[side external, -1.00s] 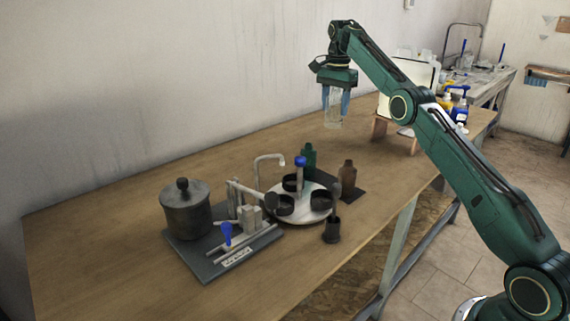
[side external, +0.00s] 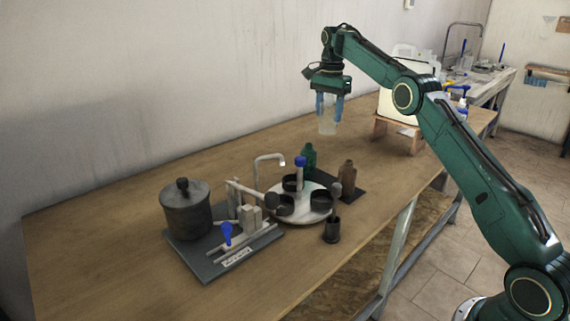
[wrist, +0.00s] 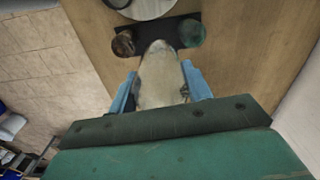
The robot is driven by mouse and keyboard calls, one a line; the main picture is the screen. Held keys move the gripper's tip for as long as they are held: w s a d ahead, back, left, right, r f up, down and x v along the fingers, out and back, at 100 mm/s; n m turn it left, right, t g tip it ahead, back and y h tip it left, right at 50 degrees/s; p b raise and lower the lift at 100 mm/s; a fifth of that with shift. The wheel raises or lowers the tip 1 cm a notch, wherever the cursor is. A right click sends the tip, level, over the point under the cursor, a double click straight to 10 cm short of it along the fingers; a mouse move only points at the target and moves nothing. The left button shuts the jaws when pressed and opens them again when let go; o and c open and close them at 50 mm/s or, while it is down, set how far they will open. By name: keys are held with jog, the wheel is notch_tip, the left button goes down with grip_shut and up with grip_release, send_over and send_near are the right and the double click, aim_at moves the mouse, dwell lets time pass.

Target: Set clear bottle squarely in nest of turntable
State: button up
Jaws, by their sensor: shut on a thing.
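The clear bottle (side external: 328,122) is held upright in the air between the blue fingers of my gripper (side external: 329,104), above the table behind the turntable. In the wrist view the bottle (wrist: 160,75) fills the space between the fingers of my gripper (wrist: 160,92). The turntable (side external: 312,212) is a pale round disc with several dark ring-shaped nests; one nest (side external: 321,201) is at its right. A nozzle arm and a blue-topped post partly cover the turntable. In the wrist view only the disc's edge (wrist: 150,8) shows at the top.
A green bottle (side external: 308,158) and a brown bottle (side external: 347,176) stand on a dark mat (side external: 352,196) behind the turntable. A lidded grey pot (side external: 186,207) is at left. The table's right middle is clear.

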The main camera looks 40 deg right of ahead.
aim_at(300, 180)
jog(key=shift+a+f, duration=0.5)
jog(key=shift+a, duration=0.2)
jog(key=s+a+f, duration=0.8)
jog(key=a, duration=0.1)
jog(key=shift+f, duration=0.2)
jog(key=shift+f, duration=1.55)
jog(key=shift+f, duration=1.5)
dwell(1.7)
jog(key=o, duration=1.4)
jog(key=shift+r, duration=0.15)
